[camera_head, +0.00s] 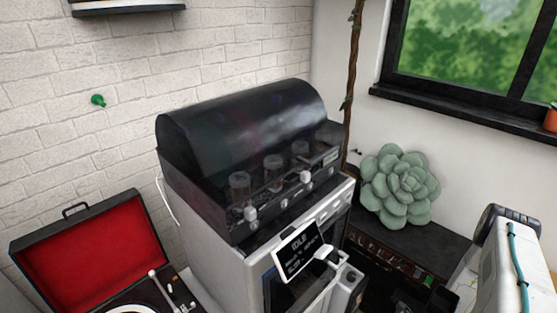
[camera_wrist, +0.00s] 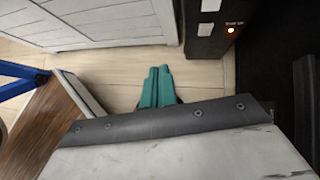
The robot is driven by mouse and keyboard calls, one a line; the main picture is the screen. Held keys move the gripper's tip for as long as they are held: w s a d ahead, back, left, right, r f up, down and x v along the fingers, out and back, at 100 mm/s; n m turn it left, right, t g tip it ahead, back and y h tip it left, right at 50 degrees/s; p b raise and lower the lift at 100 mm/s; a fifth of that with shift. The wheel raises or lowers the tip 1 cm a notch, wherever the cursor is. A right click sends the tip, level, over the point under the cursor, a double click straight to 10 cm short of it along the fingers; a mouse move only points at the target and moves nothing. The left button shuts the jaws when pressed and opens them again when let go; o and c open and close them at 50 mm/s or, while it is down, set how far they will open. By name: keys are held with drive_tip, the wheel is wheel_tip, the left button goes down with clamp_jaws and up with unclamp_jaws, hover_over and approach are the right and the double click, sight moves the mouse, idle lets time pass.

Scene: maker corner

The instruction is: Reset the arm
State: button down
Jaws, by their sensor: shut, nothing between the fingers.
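My gripper (camera_wrist: 157,87) shows in the wrist view as two teal fingers side by side, pressed together with nothing between them. It hangs over a pale wooden floor (camera_wrist: 110,64), and its fingers touch nothing that I can see. In the head view a white part of my arm with a teal cable stands at the lower right; the gripper itself is outside that view.
The head view shows a dark-hooded machine (camera_head: 240,125) with a small display (camera_head: 298,251), an open red-lined record player (camera_head: 90,250) and a green succulent (camera_head: 400,185). The wrist view shows a white panelled front (camera_wrist: 100,30), a brown board (camera_wrist: 45,130) and a blue bar (camera_wrist: 15,70).

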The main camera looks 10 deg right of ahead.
drive_tip(key=w+a+r+n+g, duration=0.15)
drive_tip(key=r+n, duration=0.35)
drive_tip(key=r, duration=1)
drive_tip(key=a+r+n+g+y, duration=0.1)
drive_tip(key=a+r+n+g, duration=0.3)
drive_tip(key=r, duration=1)
drive_tip(key=w+a+r+n+g, duration=0.15)
drive_tip(key=r+n, duration=0.45)
drive_tip(key=r, duration=0.9)
drive_tip(key=s+a+r+n+t+h, duration=0.1)
drive_tip(key=s+a+r+n+h, duration=0.2)
drive_tip(key=s+r, duration=0.3)
drive_tip(key=s+a+r+n+t+h, duration=0.1)
drive_tip(key=s+a+r+n, duration=0.3)
drive_tip(key=r, duration=0.9)
drive_tip(key=s+a+r+n+t+h, duration=0.1)
drive_tip(key=s+a+r+n+h, duration=0.2)
drive_tip(key=s+r, duration=0.7)
drive_tip(key=shift+s+a+n+h, duration=0.3)
drive_tip(key=shift+n+h, duration=0.2)
drive_tip(key=shift+h, duration=0.3)
drive_tip(key=shift+r, duration=0.1)
